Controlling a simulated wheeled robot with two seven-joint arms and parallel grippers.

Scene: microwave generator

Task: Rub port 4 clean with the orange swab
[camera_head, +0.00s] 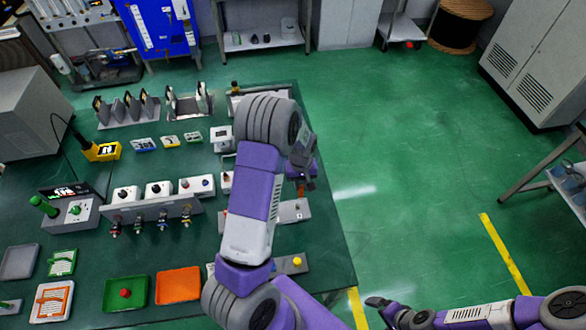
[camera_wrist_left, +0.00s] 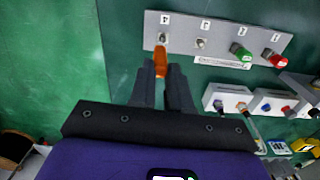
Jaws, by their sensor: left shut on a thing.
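A grey panel (camera_wrist_left: 222,38) carries a row of ports; in the head view part of it (camera_head: 293,211) shows beside my left arm. Port 4 (camera_wrist_left: 162,38) is a bare metal connector at the panel's left end in the left wrist view, under an upside-down 4. The orange swab (camera_wrist_left: 160,63) points at port 4. Its tip is at or very near the port; I cannot tell whether they touch. My left gripper (camera_wrist_left: 162,76) is shut on the swab; it also shows in the head view (camera_head: 304,180). My right gripper (camera_head: 384,308) is at the lower right, its jaws unclear.
Port 3 (camera_wrist_left: 201,43) is bare; a green cap (camera_wrist_left: 240,51) and a red cap (camera_wrist_left: 273,60) sit on the other ports. White switch boxes (camera_head: 158,190) stand left of my arm. Green (camera_head: 112,299) and orange (camera_head: 178,284) trays lie in front. The floor right of the table is clear.

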